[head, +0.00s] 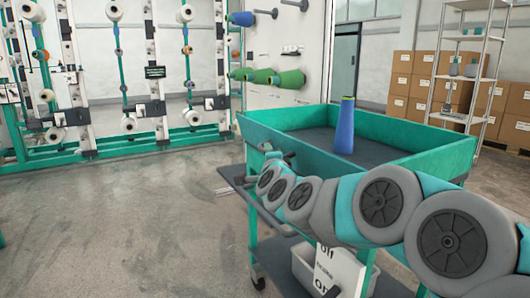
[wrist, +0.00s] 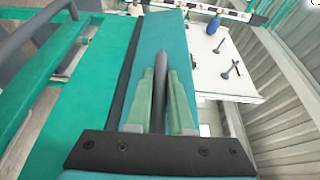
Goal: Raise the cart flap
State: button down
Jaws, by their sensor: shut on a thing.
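The cart (head: 400,135) is a green open-topped trolley on the right of the head view. My arm reaches across its near side, and my gripper (head: 274,157) is at the left part of that side, small and partly hidden by my arm. In the wrist view my gripper (wrist: 161,112) has its two pale green fingers closed on a dark rounded bar (wrist: 161,70), which looks like a handle. The bar stands against a teal panel (wrist: 158,35) with a dark strip along its left. I cannot tell for sure whether this panel is the flap, or its angle.
A blue cone (head: 345,128) stands in the cart's tray. A white bin (head: 308,268) sits on a lower level. The creel frame (head: 105,145) with bobbins is at left, a metal shelf (head: 470,65) and boxes (head: 408,82) at right. Floor at left is clear.

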jog(key=shift+w+d+r+m+g+p, duration=0.2)
jog(key=shift+d+r+m+g+p, duration=0.15)
jog(key=shift+r+m+p, duration=0.35)
jog(key=shift+w+d+r+m+p, duration=0.1)
jog(key=shift+w+d+m+p, duration=0.15)
jog(key=shift+m+p, duration=0.35)
jog(key=shift+d+g, duration=0.1)
jog(key=shift+g, duration=0.15)
jog(key=c, duration=0.8)
grip_release()
jog(key=shift+s, duration=0.15)
jog(key=v, duration=0.7)
jog(key=shift+s, duration=0.25)
